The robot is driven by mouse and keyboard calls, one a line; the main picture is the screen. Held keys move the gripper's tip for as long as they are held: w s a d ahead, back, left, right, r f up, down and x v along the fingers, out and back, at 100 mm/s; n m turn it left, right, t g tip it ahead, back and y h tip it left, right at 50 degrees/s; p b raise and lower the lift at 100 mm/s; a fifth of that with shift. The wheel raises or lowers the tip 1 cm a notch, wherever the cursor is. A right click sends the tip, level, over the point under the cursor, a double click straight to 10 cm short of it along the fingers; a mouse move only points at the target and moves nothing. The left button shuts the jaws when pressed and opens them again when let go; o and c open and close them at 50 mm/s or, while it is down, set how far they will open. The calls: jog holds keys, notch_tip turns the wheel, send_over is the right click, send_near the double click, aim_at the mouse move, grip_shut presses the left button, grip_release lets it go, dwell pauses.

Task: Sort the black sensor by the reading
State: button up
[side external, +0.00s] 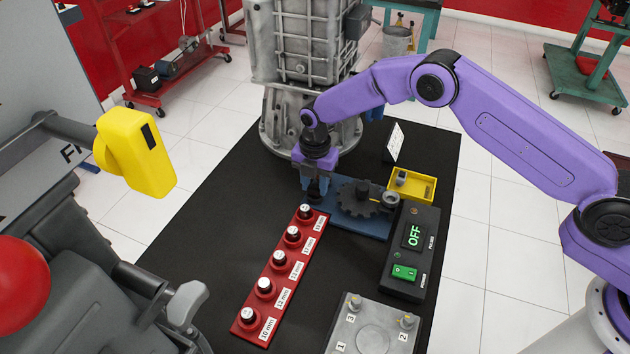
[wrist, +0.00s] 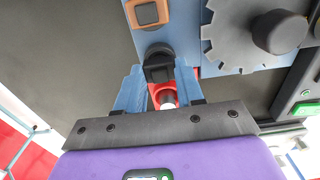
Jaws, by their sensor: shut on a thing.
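My gripper (side external: 316,187) points down at the left end of the blue plate (side external: 345,222), by the far end of the red rack (side external: 272,284). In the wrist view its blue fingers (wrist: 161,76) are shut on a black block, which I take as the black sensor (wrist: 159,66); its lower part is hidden. An orange-rimmed square mount (wrist: 147,12) is on the plate, just beyond the sensor. A dark toothed wheel (side external: 360,198) stands on the plate to the right. The pulse box (side external: 412,250) reads OFF, beside a green power switch (side external: 404,272).
A yellow tray (side external: 424,190) holds a small grey piece. A white card (side external: 395,142) stands behind it. The red rack holds several round black pieces with millimetre labels. A grey numbered box (side external: 372,335) is at the front. A large grey engine housing (side external: 305,70) rises behind my gripper.

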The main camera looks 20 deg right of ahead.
jog(key=shift+f, duration=0.15)
dwell(0.5)
jog(key=o, duration=1.6)
jog(key=shift+r, duration=3.5)
